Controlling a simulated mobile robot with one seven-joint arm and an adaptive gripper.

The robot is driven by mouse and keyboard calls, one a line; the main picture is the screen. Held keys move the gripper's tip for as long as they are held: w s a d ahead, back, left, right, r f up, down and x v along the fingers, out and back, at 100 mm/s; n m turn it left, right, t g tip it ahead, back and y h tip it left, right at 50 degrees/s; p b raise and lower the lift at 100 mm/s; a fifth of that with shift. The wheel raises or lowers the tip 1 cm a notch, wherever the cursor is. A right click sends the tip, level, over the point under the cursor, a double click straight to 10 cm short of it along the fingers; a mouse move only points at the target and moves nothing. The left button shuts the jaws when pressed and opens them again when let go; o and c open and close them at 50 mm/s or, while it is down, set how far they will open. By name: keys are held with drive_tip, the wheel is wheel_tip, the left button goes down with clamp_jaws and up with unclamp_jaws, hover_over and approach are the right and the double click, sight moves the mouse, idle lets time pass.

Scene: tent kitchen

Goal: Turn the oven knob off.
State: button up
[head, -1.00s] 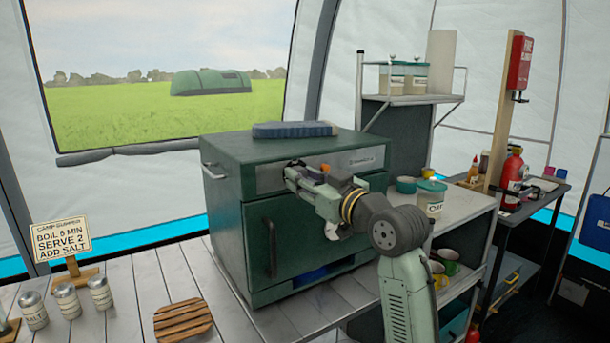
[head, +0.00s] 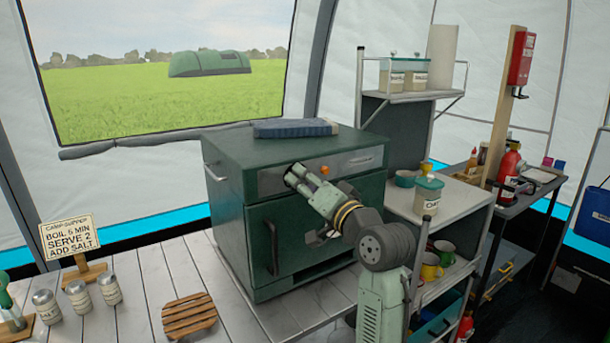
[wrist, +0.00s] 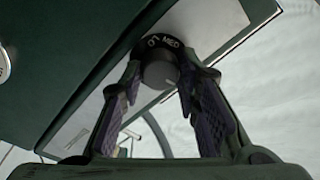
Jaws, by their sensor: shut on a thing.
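The green oven (head: 258,188) stands on the wooden table, with a grey control panel (head: 352,162) along its upper front. My gripper (head: 296,175) is at the left part of this panel. In the wrist view, a dark round oven knob (wrist: 158,73) sits between the fingertips of my gripper (wrist: 162,78), which are shut on its sides. A dark dial ring behind the knob shows "LO" and "MED". The rest of the dial marks and the knob's pointer are hidden or too dark to read. In the head view my gripper hides the knob.
A shelf unit with a labelled jar (head: 428,195) stands close on the right. Shakers (head: 78,297) and a slatted wooden trivet (head: 190,314) are on the table at left.

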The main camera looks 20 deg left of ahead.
drive_tip(key=shift+m+p, duration=0.3)
drive_tip(key=shift+m, duration=1)
drive_tip(key=o, duration=1.2)
drive_tip(key=shift+c, duration=0.2)
drive_tip(key=v, duration=1.2)
drive_tip(key=shift+s, duration=0.1)
